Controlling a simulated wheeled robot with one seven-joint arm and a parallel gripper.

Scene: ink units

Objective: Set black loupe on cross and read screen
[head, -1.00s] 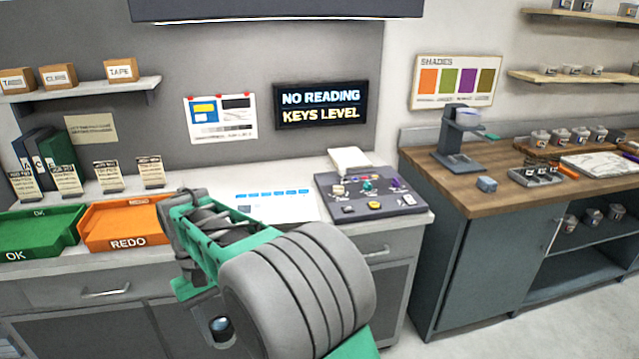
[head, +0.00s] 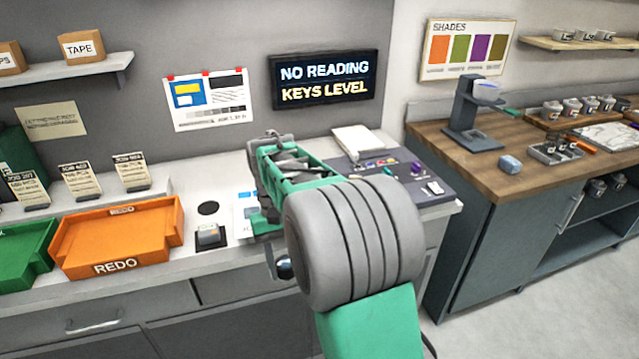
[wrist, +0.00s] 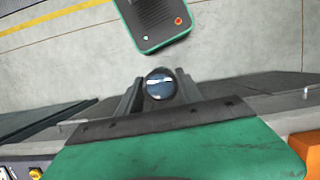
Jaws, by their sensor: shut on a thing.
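My gripper (wrist: 160,88) is shut on the black loupe (wrist: 160,82), whose round glassy face shows between the fingers in the wrist view. In the head view the loupe (head: 284,268) shows as a small dark round thing below my arm, by the counter's front edge. The screen (head: 325,79) on the wall reads "NO READING" and "KEYS LEVEL". A printed sheet (head: 243,203) with blue patches lies on the counter, mostly hidden behind my arm. I cannot make out a cross on it.
Left of the sheet are a black disc (head: 208,208) and a small grey block (head: 208,234) on a black square. An orange REDO tray (head: 118,240) and a green tray (head: 25,255) stand further left. A dark keyed console (head: 432,180) is right of my arm, partly hidden.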

